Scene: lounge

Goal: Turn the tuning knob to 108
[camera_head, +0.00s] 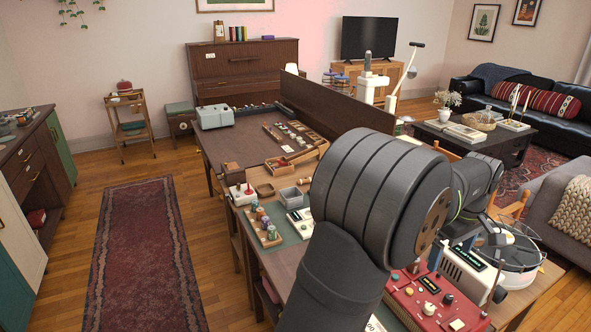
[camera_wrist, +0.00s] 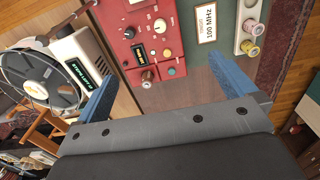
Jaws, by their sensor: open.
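A red control panel (camera_head: 398,301) lies on the workbench, partly hidden by my arm in the head view. In the wrist view the red panel (camera_wrist: 177,50) carries a white pointer knob (camera_wrist: 160,26), a dark knob (camera_wrist: 128,33), a small lit display (camera_wrist: 138,53) and a brown-silver knob (camera_wrist: 147,77) near its edge. The knob labels and display digits are too small to read, so I cannot tell which is the tuning knob. My gripper (camera_wrist: 166,90) is open, its blue fingers spread wide and empty, with the panel beyond them. The head view hides the fingertips.
A card (camera_wrist: 207,23) reads about 100 MHz; its last digit is unclear. Spools (camera_head: 262,222) and small trays lie left of my arm. A wooden divider (camera_head: 330,105) runs behind.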

